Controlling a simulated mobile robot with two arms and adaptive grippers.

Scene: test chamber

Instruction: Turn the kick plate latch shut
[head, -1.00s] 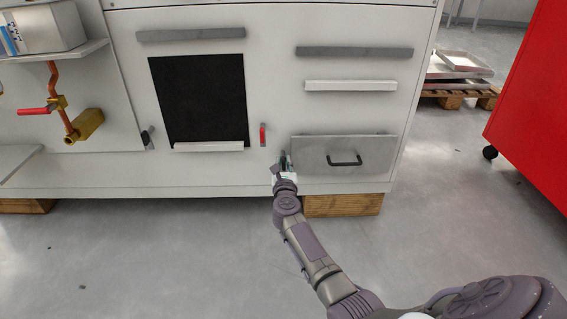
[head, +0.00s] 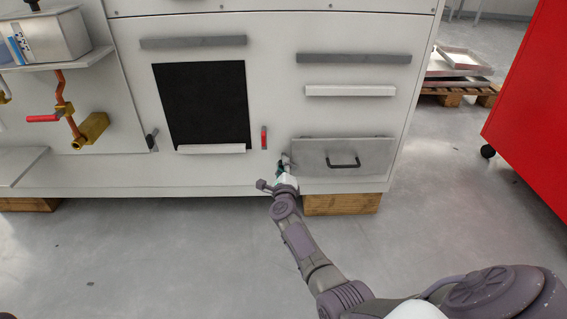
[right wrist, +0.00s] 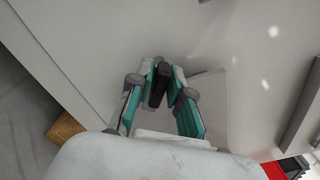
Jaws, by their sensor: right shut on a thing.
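The kick plate (head: 312,168) is the grey panel with a black pull handle (head: 343,162), low on the right of the white cabinet front. It stands flush in the front. Its latch, a small dark piece (right wrist: 157,86), is at the plate's left edge. My right gripper (head: 283,170) reaches up to that edge from below and hides most of the latch. In the right wrist view the teal-lined fingers of the gripper (right wrist: 164,88) are shut on the latch, one on each side. The latch's exact angle is hard to tell. My left gripper is not in view.
A red lever (head: 264,138) and a dark latch (head: 151,141) flank the black panel (head: 204,104). Wooden blocks (head: 342,204) support the cabinet. A copper pipe with a brass valve (head: 92,130) is at left. A red cabinet (head: 530,130) stands right. Floor in front is clear.

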